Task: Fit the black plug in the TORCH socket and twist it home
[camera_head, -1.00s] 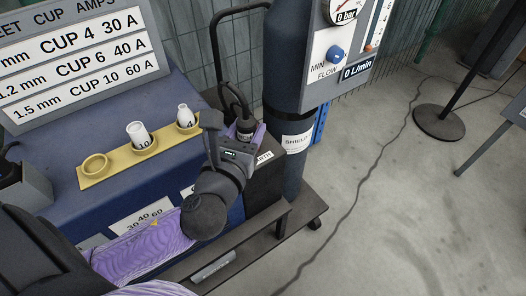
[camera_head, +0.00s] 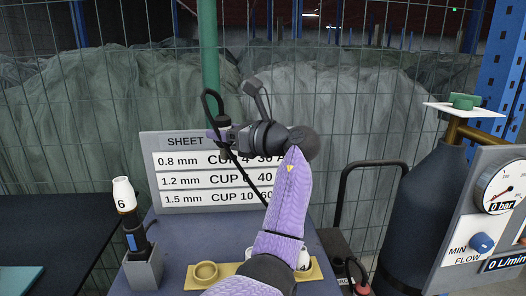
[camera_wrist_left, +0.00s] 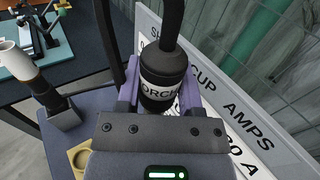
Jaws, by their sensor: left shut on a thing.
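The black plug (camera_head: 222,122) is in my left gripper (camera_head: 217,134), raised in front of the sheet chart (camera_head: 170,141). In the left wrist view the plug (camera_wrist_left: 163,73) sits between the purple fingers of my left gripper (camera_wrist_left: 161,97). It is a black cylinder with a white band, on which "ORCH" reads. A thick black cable (camera_wrist_left: 173,22) leaves its upper end. The gripper is shut on the plug, clear of the blue machine top (camera_head: 172,236). The TORCH socket shows in neither current view. My right gripper is not in view.
A torch with white cup 6 (camera_head: 124,194) stands in a grey holder (camera_head: 144,271) at left. A yellow cup rack (camera_head: 234,269) lies on the machine, partly behind my arm. A dark gas cylinder (camera_head: 420,215) and flow panel (camera_head: 484,240) stand right. Wire mesh (camera_head: 360,110) rises behind.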

